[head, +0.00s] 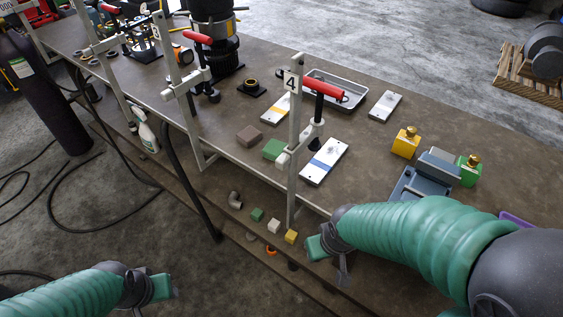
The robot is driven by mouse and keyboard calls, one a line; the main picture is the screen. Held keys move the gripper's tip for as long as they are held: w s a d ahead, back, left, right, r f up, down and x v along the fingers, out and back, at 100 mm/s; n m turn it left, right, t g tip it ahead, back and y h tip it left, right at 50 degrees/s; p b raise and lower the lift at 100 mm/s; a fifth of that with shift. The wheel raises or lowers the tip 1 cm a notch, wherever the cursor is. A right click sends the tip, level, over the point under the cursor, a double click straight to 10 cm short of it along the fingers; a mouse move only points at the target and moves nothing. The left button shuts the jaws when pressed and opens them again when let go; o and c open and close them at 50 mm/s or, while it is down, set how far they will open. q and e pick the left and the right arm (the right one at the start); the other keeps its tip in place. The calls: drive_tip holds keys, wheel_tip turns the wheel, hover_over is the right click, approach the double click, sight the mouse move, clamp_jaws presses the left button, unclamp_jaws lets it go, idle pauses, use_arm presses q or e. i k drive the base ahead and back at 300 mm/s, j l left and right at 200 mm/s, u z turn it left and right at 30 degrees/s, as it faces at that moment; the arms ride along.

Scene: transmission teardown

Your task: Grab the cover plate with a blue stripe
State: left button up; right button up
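The cover plate with a blue stripe (332,152) is a white rectangular plate lying flat on the brown workbench, just right of the post marked 4. Its blue band crosses near its middle, and the red-handled clamp (322,88) stands close at its upper left. My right gripper (328,258) is below the plate in the picture, near the bench's front edge and apart from the plate. My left gripper (155,290) is at the lower left over the floor, far from the plate. Both are too small and angled to tell their finger opening.
A yellow-striped plate (274,110) and another pale plate (385,106) lie by a metal tray (351,103). Green (273,149) and brown blocks (249,135) sit left of the post (294,190). Yellow (405,146) and green weights (468,174) stand at right.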

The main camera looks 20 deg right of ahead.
sight(325, 160)
drive_tip(key=k+l+u, duration=0.15)
drive_tip(key=k+u, duration=0.6)
drive_tip(key=k+l, duration=0.05)
drive_tip(key=k, duration=0.05)
